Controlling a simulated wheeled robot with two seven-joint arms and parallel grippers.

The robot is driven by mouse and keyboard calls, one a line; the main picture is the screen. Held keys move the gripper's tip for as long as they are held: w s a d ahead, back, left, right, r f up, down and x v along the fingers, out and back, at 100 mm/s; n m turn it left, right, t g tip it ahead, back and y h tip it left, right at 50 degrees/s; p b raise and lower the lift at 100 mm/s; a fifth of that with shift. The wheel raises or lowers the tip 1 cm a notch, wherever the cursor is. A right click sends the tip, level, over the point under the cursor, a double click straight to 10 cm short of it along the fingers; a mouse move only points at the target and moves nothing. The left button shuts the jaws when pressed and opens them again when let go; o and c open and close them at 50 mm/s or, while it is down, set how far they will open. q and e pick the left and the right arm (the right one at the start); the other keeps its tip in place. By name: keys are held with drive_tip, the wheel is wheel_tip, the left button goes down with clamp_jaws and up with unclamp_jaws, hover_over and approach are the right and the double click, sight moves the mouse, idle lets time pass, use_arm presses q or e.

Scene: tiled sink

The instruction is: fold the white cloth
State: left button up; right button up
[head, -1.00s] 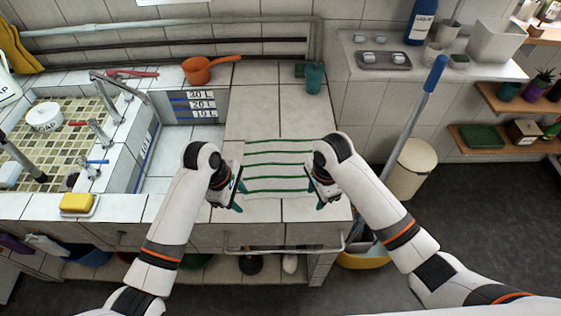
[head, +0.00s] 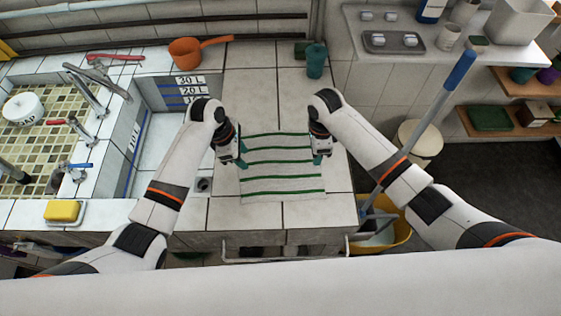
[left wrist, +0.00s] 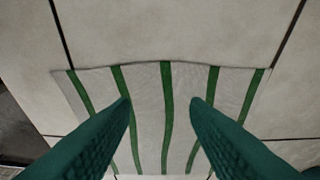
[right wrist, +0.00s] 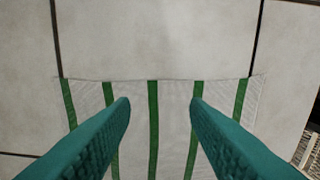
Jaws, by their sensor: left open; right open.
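The white cloth (head: 282,170) with green stripes lies spread flat on the tiled counter (head: 240,110) in the head view. My left gripper (head: 240,158) is at its left edge, and my right gripper (head: 318,157) is at its right edge. Both point down. In the left wrist view the cloth (left wrist: 188,95) lies beyond the open green fingers (left wrist: 160,100), with nothing held between them. In the right wrist view the cloth (right wrist: 172,100) lies likewise beyond the open, empty fingers (right wrist: 160,100). I cannot tell whether any fingertip touches the cloth.
An orange pot (head: 187,52) and a teal cup (head: 316,60) stand at the back of the counter. A yellow sponge (head: 62,211) sits on a dish by the sink at left. A blue-handled mop (head: 440,95) leans at right. Bare tiles surround the cloth.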

use_arm(q)
drive_tip(key=f, duration=0.3)
drive_tip(key=shift+w, duration=0.2)
use_arm(e)
drive_tip(key=f, duration=0.3)
drive_tip(key=shift+w, duration=0.2)
use_arm(q)
drive_tip(key=shift+f, duration=0.15)
use_arm(e)
drive_tip(key=shift+f, duration=0.1)
use_arm(q)
drive_tip(key=shift+s, duration=0.1)
use_arm(e)
drive_tip(key=shift+s, duration=0.1)
use_arm(q)
drive_tip(key=shift+f, duration=0.1)
use_arm(e)
drive_tip(key=shift+f, duration=0.15)
use_arm(q)
clamp_jaws()
use_arm(e)
clamp_jaws()
drive_tip(key=shift+r, duration=0.2)
